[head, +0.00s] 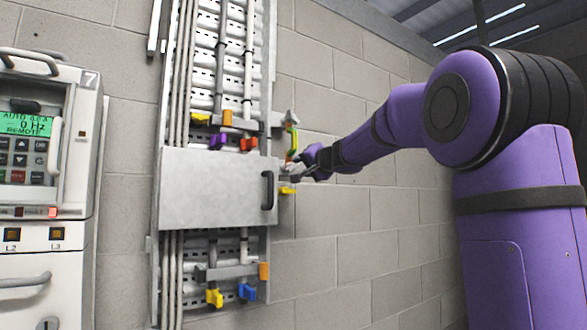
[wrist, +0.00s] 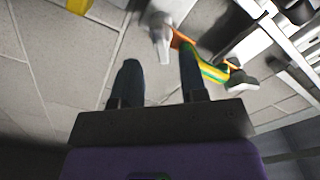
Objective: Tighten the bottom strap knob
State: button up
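The yellow-green strap (wrist: 212,71) has an orange lug at each end. In the head view the strap (head: 293,140) hangs upright just right of the cabinet's edge. The bottom strap knob (wrist: 160,35) is light grey, at the strap's orange lug (wrist: 182,38). My gripper (wrist: 158,62) is open, one dark finger on each side of the knob in the picture. Whether they touch it I cannot tell. The right finger covers part of the strap. The other end's knob (wrist: 241,82) looks dark.
A grey cover with a black handle (head: 267,190) is close left of my gripper. A yellow lever (head: 287,190) sticks out just below it. Coloured levers sit above and below the cover. A control unit (head: 40,150) stands far left. The block wall right of the cabinet is bare.

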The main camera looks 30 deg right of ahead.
aim_at(295, 167)
jog(key=shift+w+a, duration=0.1)
jog(key=shift+w, duration=2.65)
grip_shut()
